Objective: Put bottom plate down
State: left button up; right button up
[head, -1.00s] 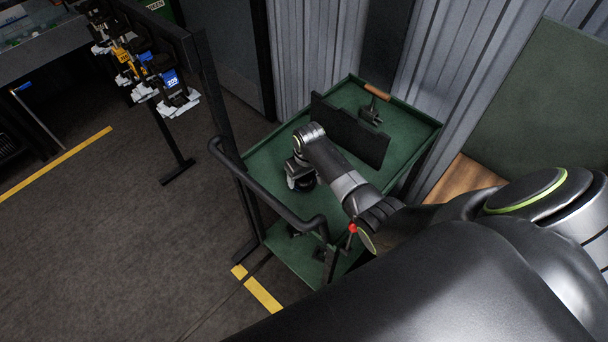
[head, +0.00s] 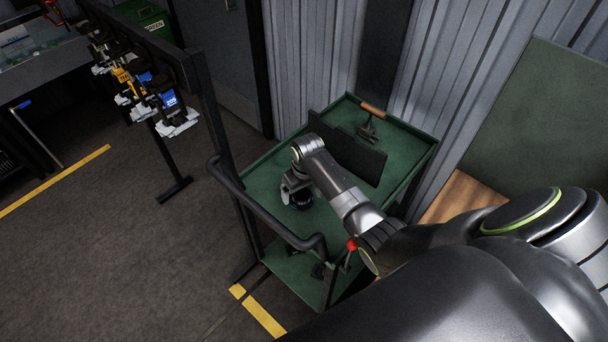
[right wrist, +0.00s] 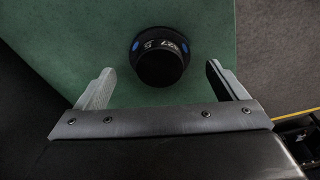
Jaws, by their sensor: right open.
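A dark round part with blue marks and pale lettering on its side, likely the bottom plate, stands on the green cart top (head: 262,178). In the right wrist view this round part (right wrist: 159,58) lies beyond and between the two fingertips, with a gap on each side. It also shows in the head view (head: 302,199), partly hidden by my right gripper (head: 293,188). In the right wrist view my right gripper (right wrist: 158,80) is open, with nothing between its fingers. My left gripper is out of view.
A black upright panel (head: 347,150) and a wooden-handled tool (head: 371,112) are on the cart behind my right arm. A dark handrail (head: 265,215) runs along the cart's near left side. A rack with hanging tools (head: 165,100) stands at left.

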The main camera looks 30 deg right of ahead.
aim_at(304, 197)
notch_tip(304, 197, up, 9)
jog(key=s, duration=0.1)
dwell(0.3)
dwell(0.4)
